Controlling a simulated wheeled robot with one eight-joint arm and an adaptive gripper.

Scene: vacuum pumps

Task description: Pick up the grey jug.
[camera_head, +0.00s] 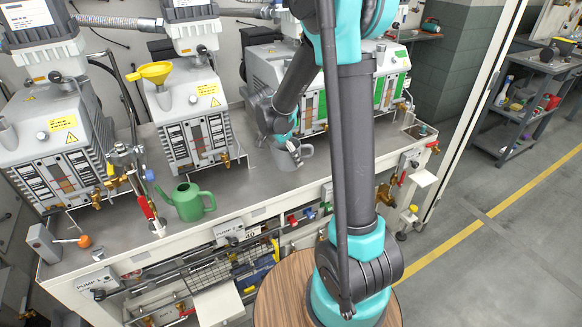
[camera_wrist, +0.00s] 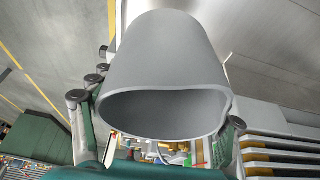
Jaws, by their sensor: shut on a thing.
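The grey jug (camera_head: 287,157) is at the right part of the bench, near its front edge, in the head view. My gripper (camera_head: 291,143) is at the jug's upper part and is shut on it. In the wrist view the jug (camera_wrist: 165,60) fills the middle, its open mouth towards the camera, with a finger on either side. The head view does not show clearly whether the jug's base touches the bench. The fingertips are partly hidden by the jug.
A green watering can (camera_head: 187,202) stands left on the bench (camera_head: 240,190). A yellow funnel (camera_head: 149,72) sits on the middle pump (camera_head: 190,115). Another pump (camera_head: 265,68) stands close behind my gripper. An orange-knobbed part (camera_head: 84,241) is at the left front corner.

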